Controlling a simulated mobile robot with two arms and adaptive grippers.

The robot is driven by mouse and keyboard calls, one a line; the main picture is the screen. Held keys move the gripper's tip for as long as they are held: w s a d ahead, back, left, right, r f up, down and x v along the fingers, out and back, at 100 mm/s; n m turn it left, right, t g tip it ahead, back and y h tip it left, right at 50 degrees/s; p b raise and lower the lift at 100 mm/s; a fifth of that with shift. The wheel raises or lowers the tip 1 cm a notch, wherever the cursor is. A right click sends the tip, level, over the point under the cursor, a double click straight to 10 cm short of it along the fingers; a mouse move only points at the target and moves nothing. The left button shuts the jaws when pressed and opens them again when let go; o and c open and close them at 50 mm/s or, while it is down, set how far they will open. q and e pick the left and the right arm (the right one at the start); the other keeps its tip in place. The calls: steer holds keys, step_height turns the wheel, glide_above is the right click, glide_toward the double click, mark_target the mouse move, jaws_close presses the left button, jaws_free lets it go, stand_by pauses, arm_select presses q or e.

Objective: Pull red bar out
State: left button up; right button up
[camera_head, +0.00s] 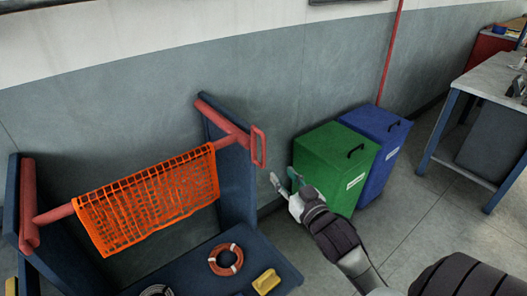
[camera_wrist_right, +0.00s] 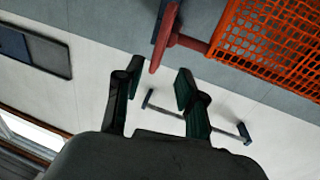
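The red bar (camera_head: 57,213) lies across a dark blue stand, with an orange net (camera_head: 150,197) draped over its middle. A red loop handle (camera_head: 258,147) is at its right end. My right gripper (camera_head: 284,183) is open and empty, below and slightly right of the handle, apart from it. In the right wrist view, the open fingers (camera_wrist_right: 155,88) point up, with the red handle (camera_wrist_right: 164,40) just beyond them and the net (camera_wrist_right: 265,40) at upper right. My left gripper is not in view.
A green bin (camera_head: 335,165) and a blue bin (camera_head: 385,140) stand right of the stand, close behind my right gripper. A life ring (camera_head: 226,259) and a yellow object (camera_head: 266,281) lie on the stand's base. A workbench (camera_head: 490,82) is at far right.

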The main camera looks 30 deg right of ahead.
mark_target(264, 154)
steer(key=w, duration=0.3)
steer(key=w+d+p, duration=0.1)
steer(key=w, duration=0.7)
steer(key=shift+w+d+p, duration=0.2)
steer(key=shift+d+p, duration=0.05)
steer(key=shift+p, duration=0.05)
steer(key=shift+w+d+f, duration=0.1)
steer(key=shift+w+f, duration=0.05)
steer(key=shift+w, duration=0.35)
jaws_close()
